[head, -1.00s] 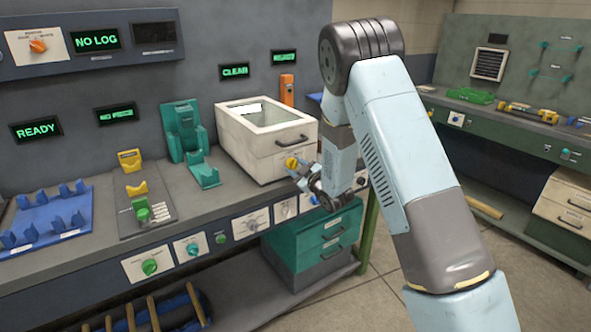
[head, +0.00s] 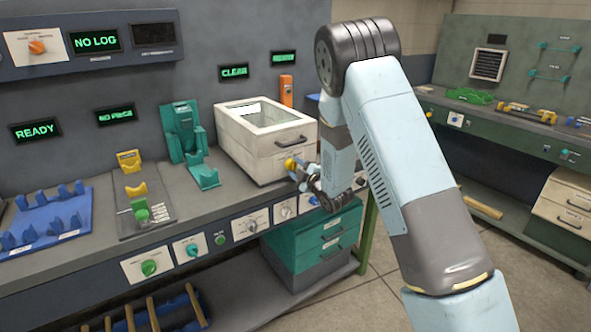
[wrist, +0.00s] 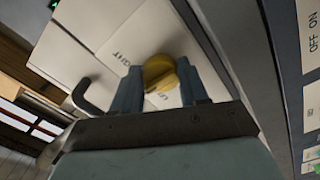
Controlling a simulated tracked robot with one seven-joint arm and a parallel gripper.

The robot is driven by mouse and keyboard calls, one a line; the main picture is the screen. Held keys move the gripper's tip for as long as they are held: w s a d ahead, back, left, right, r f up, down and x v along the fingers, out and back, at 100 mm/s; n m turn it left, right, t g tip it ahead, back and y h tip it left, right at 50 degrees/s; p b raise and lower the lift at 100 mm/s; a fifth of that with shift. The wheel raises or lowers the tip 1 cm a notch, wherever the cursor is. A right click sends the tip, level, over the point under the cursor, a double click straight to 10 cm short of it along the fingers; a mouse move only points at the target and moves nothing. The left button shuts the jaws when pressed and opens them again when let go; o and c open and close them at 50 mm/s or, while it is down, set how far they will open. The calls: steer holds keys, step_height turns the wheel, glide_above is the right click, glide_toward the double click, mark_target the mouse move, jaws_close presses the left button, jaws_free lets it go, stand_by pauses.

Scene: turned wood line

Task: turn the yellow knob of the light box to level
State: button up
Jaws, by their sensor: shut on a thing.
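The light box (head: 258,128) is a cream box with an open-looking top and a dark handle, standing on the bench left of my arm. Its yellow knob (head: 291,164) is on the front face, low and near the handle. My gripper (head: 299,169) is at that face, with its fingers around the knob. In the wrist view the yellow knob (wrist: 160,73) sits between the two blue-grey fingers, which are shut on it. Part of the lettering beside the knob is hidden by the fingers.
A small display (head: 284,58) glows green above the light box. An orange upright piece (head: 286,90) stands behind the box. Green cradles (head: 185,130) stand to its left. A panel of knobs (head: 251,224) runs along the bench front below.

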steer(key=shift+s+a+f+n, duration=0.1)
steer(key=shift+s+a+n, duration=0.05)
steer(key=shift+a+n, duration=0.25)
stand_by(0.3)
steer(key=o, duration=0.8)
steer(key=shift+o, duration=1.3)
steer(key=shift+d, duration=0.3)
steer(key=v, duration=1.3)
steer(key=shift+s+d, duration=0.2)
